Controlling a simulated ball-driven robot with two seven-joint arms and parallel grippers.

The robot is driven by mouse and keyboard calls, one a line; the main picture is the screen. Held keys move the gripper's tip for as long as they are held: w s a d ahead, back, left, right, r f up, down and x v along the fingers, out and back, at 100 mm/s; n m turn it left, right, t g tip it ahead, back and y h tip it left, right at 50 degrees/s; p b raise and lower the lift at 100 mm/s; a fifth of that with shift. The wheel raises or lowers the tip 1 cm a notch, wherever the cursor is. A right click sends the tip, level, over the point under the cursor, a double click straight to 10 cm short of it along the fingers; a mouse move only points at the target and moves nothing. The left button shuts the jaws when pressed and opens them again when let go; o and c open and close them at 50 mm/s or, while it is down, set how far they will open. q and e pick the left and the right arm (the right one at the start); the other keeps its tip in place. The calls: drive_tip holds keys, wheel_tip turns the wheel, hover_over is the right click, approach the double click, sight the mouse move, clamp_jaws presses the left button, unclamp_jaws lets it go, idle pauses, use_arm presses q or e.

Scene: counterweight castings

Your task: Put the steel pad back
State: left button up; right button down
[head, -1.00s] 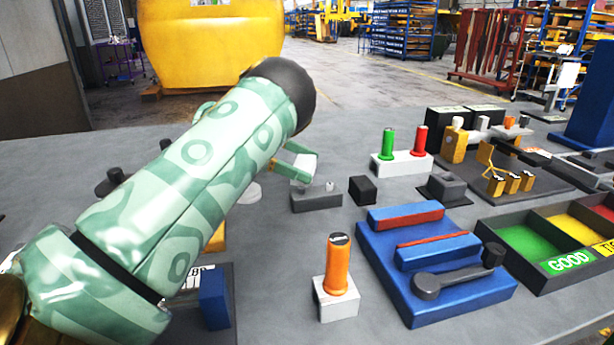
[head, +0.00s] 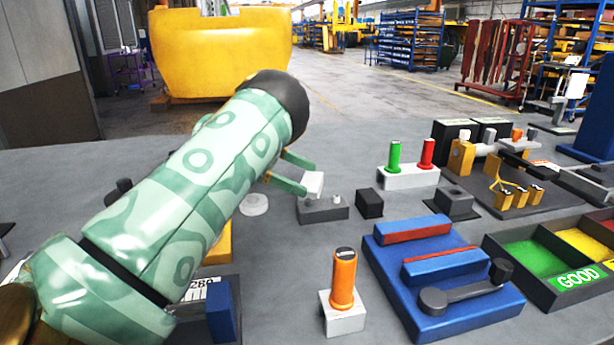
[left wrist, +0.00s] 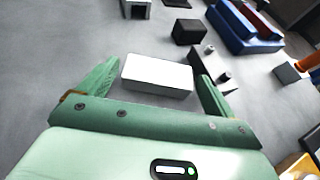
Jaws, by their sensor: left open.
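A pale, flat-topped rectangular block, which looks like the steel pad (left wrist: 157,75), lies between the fingers of my left gripper (left wrist: 159,78) in the left wrist view. Gaps show on both sides of it. In the head view the pad (head: 314,184) shows as a small white face by the green fingertips of the left gripper (head: 299,173). The gripper is open around it. The pad is just behind a low grey block with small pegs (head: 322,209). What lies directly under the pad is hidden. My right gripper is in neither view.
A black cube (head: 369,203) stands right of the pegged block. A white disc (head: 254,205) lies to its left. In front are an orange-handled piece in a white base (head: 343,313) and a blue fixture (head: 400,300). Sorting bins (head: 545,292) stand at right.

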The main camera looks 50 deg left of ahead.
use_arm(q)
drive_tip(key=p+v, duration=0.3)
drive_tip(key=v, duration=0.6)
drive_tip(key=shift+s+r, duration=0.1)
drive_tip(key=shift+s+a, duration=0.15)
drive_tip(key=shift+a, duration=0.05)
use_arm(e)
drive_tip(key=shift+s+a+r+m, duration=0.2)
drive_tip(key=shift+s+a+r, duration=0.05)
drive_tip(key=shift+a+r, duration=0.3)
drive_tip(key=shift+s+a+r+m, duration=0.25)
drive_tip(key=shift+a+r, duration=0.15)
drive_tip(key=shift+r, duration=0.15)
